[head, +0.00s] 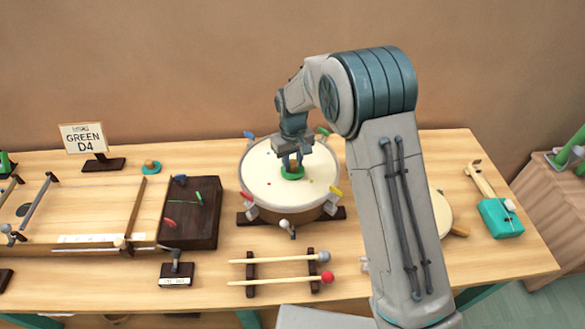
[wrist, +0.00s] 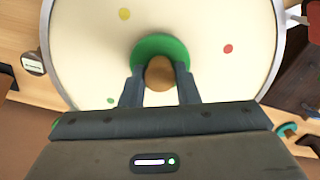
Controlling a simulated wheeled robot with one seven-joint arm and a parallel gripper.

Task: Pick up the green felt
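The green felt (wrist: 150,45) is a round green disc with a brown knob on top. It lies on the pale skin of the drum (head: 262,185), a little right of the middle in the head view. My gripper (head: 292,163) points straight down over it. In the wrist view my gripper's fingers (wrist: 160,75) stand on both sides of the knob and appear to touch it. The disc seems to rest on the drum skin, with no clear gap below it. The fingers and knob hide part of the disc.
Clamps and coloured tabs ring the drum rim. Two mallets (head: 280,270) lie on a rack in front. A dark wooden box (head: 190,212) and a stringed board (head: 85,212) stand left. A teal block (head: 500,218) is right.

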